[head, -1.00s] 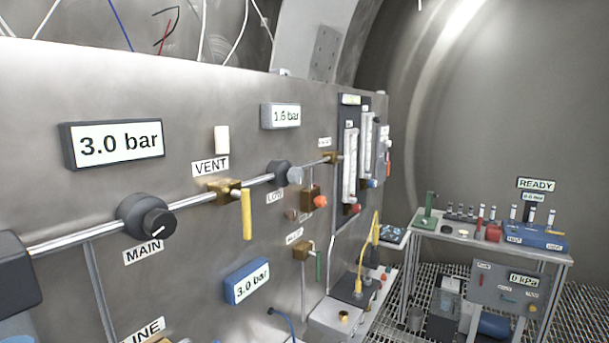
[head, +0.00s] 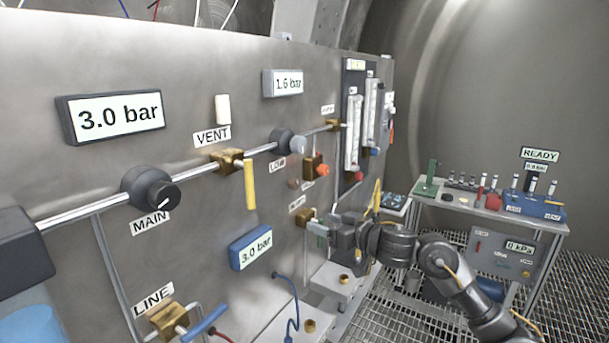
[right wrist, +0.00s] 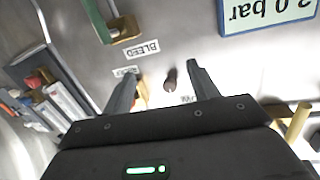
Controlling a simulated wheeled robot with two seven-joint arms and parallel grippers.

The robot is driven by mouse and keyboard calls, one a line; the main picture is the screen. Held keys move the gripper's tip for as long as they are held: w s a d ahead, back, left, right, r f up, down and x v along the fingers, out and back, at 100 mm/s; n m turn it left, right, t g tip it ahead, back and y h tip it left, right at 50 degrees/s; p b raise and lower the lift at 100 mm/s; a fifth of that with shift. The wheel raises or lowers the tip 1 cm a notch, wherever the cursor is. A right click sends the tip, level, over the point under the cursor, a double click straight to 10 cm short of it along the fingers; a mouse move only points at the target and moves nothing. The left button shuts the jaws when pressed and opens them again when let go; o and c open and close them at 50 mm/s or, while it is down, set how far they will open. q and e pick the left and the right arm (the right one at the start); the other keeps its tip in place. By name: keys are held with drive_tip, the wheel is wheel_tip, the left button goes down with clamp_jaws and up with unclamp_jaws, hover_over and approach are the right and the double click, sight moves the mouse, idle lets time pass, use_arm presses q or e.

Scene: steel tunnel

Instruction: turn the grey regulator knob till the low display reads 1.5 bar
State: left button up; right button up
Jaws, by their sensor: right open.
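The grey regulator knob (head: 297,144) sits on the dark LOW regulator (head: 281,141) on the panel's pipe. Above it the low display (head: 289,84) appears to read 1.6 bar. My right gripper (head: 321,230) is low and to the right of the knob in the head view, apart from it, near the lower brass valve. In the right wrist view my right gripper (right wrist: 161,71) is open and empty, facing the panel. A small brown stub (right wrist: 169,78) shows between its fingers. The grey knob does not show clearly there. My left gripper is out of view.
The yellow vent lever (head: 250,185) and an orange-red knob (head: 322,170) flank the regulator. The MAIN knob (head: 160,194) and blue-framed display (head: 251,248) are further left. Flow tubes (head: 354,133) stand to the right. A bench (head: 480,205) stands behind my right arm.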

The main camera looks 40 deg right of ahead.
wheel_tip(320, 180, up, 9)
drive_tip(key=s+y, duration=0.1)
drive_tip(key=y, duration=0.1)
drive_tip(key=n+y, duration=0.1)
drive_tip(key=y, duration=0.1)
approach(303, 145)
drive_tip(key=shift+t, duration=0.3)
drive_tip(key=p+x, duration=0.5)
drive_tip(key=x, duration=0.2)
drive_tip(key=shift+w+a+p, duration=0.25)
drive_tip(key=shift+w+p, duration=0.1)
drive_tip(key=shift+p, duration=0.05)
drive_tip(key=shift+w+a+f, duration=0.1)
drive_tip(key=shift+w, duration=0.3)
drive_tip(key=shift+w+a+f, duration=0.15)
drive_tip(key=shift+w, duration=0.2)
